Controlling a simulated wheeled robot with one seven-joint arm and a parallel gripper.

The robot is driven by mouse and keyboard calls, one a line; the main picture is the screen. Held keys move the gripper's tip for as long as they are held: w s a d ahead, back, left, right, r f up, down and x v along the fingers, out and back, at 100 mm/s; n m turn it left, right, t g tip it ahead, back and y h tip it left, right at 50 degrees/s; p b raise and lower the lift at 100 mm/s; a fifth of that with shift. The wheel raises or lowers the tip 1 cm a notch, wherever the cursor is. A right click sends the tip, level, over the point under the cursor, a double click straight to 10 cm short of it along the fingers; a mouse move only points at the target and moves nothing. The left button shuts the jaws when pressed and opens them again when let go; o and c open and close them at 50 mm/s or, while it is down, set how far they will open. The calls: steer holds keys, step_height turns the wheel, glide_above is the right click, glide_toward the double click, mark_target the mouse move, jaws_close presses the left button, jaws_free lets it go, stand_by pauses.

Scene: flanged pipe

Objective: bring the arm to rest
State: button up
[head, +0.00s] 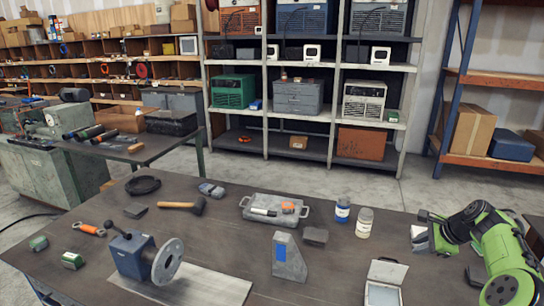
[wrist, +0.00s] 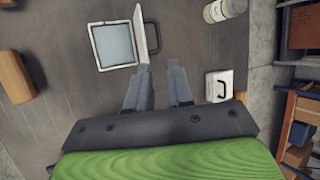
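My gripper (head: 428,232) is at the right of the workbench in the head view, at the end of my bent green arm. In the wrist view its two fingers (wrist: 158,72) stand apart with only bare bench top between them. It is open and holds nothing. The flanged pipe (head: 167,262), with a round grey flange on a blue vise-like body (head: 128,255), is at the front left of the workbench (head: 225,235), far from my gripper.
An open, white-rimmed case (head: 384,285) lies left of my gripper; it also shows in the wrist view (wrist: 115,45). Two jars (head: 364,222) stand behind it. A grey angled block (head: 289,258), a tray (head: 274,208) and a hammer (head: 183,206) lie further left. Shelves (head: 308,95) stand behind.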

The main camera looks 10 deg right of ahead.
steer(key=s+a+r+n+g+h, duration=0.15)
steer(key=a+r+n, duration=0.25)
steer(key=a, duration=0.5)
steer(key=s+a+r+n, duration=0.2)
steer(key=a+r+n, duration=0.2)
steer(key=a, duration=0.5)
steer(key=s+a+r+n+g+h, duration=0.15)
steer(key=a+r+n, duration=0.25)
steer(key=a, duration=0.5)
steer(key=s+a+f+n, duration=0.1)
steer(key=s+a+n, duration=0.2)
steer(key=s, duration=0.5)
steer(key=s+a+f+n+t+y, duration=0.1)
steer(key=s+a+n, duration=0.3)
steer(key=s, duration=0.4)
steer(key=s+a+f+n+t, duration=0.1)
steer(key=s+a+n, duration=0.2)
steer(key=s, duration=0.5)
steer(key=shift+a, duration=0.3)
